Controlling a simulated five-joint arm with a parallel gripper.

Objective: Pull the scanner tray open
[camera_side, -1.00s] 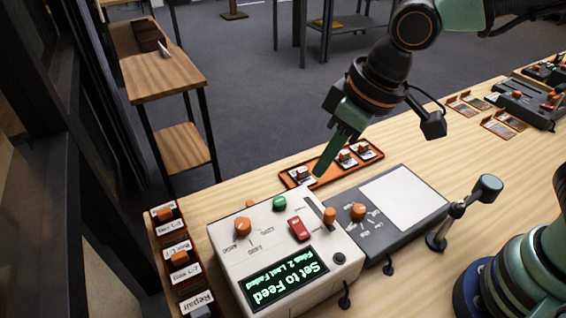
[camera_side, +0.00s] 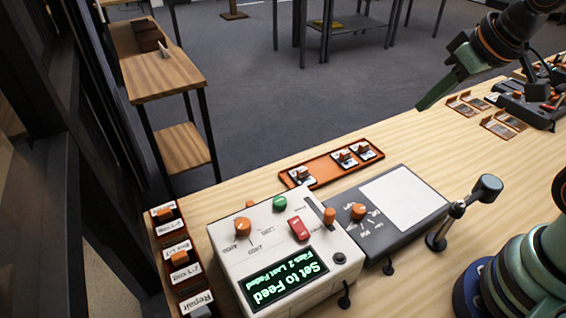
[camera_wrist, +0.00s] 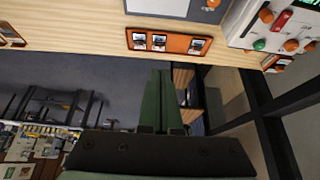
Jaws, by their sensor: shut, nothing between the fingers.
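A white machine (camera_side: 232,262) with a lit display reading "Set to Feed" (camera_side: 285,280) stands at the front of the table. It has orange knobs, a green button (camera_side: 279,203) and a red switch (camera_side: 299,228). A grey flat unit (camera_side: 392,242) with a white panel (camera_side: 405,198) adjoins its right side. I cannot tell which part is the scanner tray. My gripper (camera_side: 421,107) is shut and empty, raised well clear of the machine, toward the upper right. In the wrist view its green fingers (camera_wrist: 160,75) are together, pointing toward the table edge.
An orange tray (camera_side: 322,172) with several small pieces lies behind the machine. Labelled orange-brown boxes (camera_side: 175,245) stand to its left. A dark lamp-like post (camera_side: 455,212) stands at right. More trays and a dark device (camera_side: 525,105) are farther right. Bare table lies between.

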